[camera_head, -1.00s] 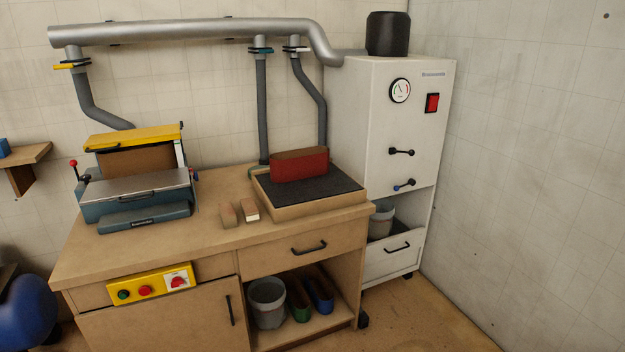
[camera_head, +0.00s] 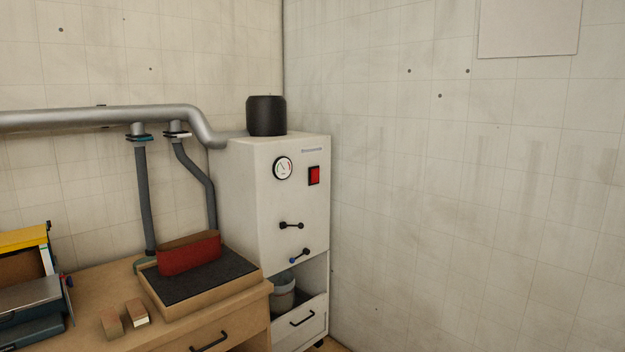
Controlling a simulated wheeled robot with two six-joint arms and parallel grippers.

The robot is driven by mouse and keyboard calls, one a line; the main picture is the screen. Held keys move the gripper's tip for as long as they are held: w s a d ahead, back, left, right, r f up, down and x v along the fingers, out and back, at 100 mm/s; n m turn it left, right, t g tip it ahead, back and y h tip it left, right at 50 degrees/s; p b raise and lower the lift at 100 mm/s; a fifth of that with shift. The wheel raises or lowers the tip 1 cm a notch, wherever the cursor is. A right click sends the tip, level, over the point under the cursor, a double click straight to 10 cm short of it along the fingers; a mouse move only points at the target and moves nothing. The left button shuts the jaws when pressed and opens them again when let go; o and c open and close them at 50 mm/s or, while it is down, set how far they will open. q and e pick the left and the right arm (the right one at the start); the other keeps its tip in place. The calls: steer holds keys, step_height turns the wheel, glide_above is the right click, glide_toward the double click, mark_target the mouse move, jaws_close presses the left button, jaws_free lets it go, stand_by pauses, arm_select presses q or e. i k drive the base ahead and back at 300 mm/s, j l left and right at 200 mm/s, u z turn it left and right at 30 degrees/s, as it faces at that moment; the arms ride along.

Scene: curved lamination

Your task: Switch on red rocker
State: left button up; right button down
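The red rocker (camera_head: 314,175) is a small upright red switch in a dark frame. It sits at the upper right of the front of the white cabinet (camera_head: 262,200), to the right of a round gauge (camera_head: 282,168). Its face looks plain red; I cannot tell its on or off position from here. Neither of my grippers shows in this view.
Two black-knobbed handles, an upper one (camera_head: 291,225) and a lower one with a blue end (camera_head: 299,256), are on the cabinet front.

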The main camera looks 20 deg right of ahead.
mark_target(315, 173)
steer(key=i+l, duration=0.3)
steer(key=i, duration=0.35)
steer(key=i+l+u, duration=0.15)
steer(key=i+l, duration=0.15)
steer(key=i, duration=0.3)
steer(key=i+l, duration=0.35)
steer(key=i, duration=0.25)
steer(key=i+l+u, duration=0.1)
steer(key=i+l, duration=0.3)
steer(key=i, duration=0.25)
steer(key=i+l+u, duration=0.1)
steer(key=i+l, duration=0.3)
steer(key=i, duration=0.15)
